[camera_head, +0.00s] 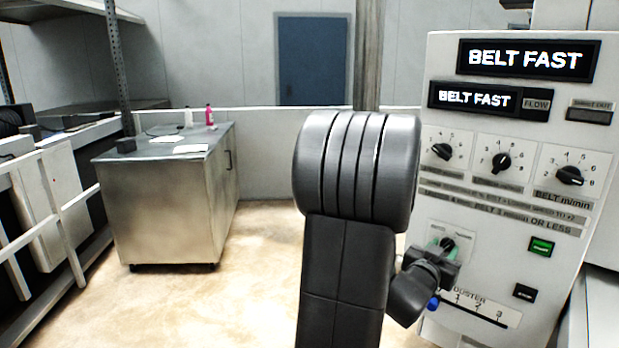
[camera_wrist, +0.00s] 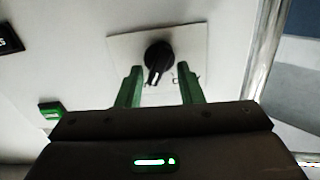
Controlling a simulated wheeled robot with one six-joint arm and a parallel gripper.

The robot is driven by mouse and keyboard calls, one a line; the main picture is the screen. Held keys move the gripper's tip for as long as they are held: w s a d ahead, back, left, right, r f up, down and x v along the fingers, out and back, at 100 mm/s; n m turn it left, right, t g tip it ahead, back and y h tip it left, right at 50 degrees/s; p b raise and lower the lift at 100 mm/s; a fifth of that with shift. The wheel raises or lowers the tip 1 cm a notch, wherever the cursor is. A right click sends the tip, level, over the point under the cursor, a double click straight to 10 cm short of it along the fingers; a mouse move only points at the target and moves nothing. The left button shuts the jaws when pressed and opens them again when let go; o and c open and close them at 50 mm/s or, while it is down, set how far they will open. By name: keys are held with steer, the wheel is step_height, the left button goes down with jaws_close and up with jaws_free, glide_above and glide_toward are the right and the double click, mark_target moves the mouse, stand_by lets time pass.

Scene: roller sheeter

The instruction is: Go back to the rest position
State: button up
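My arm rises dark grey through the middle of the head view, and my gripper (camera_head: 447,256) is close to the lower left of the white control panel (camera_head: 430,160). In the wrist view my gripper (camera_wrist: 160,73) has its two green fingers apart. A black rotary knob (camera_wrist: 157,56) on a pale square plate shows between and just beyond the fingertips, with gaps on both sides. Its pointer is turned downward in that view. The same knob is mostly hidden behind my gripper in the head view. I see nothing held.
Three dial knobs, the rightmost being BELT m/min (camera_head: 569,175), sit above my gripper. A green button (camera_head: 541,246), a black button (camera_head: 524,292) and a blue knob (camera_head: 433,303) are near it. Both displays (camera_head: 525,59) read BELT FAST. A steel cabinet (camera_head: 160,215) stands left; floor between is clear.

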steer(key=shift+r+n+p, duration=0.25)
steer(key=shift+n+p, duration=0.65)
steer(key=shift+p, duration=0.35)
steer(key=shift+f+n+p, duration=0.15)
steer(key=shift+n+p, duration=0.45)
steer(key=shift+p, duration=0.2)
steer(key=shift+a, duration=0.1)
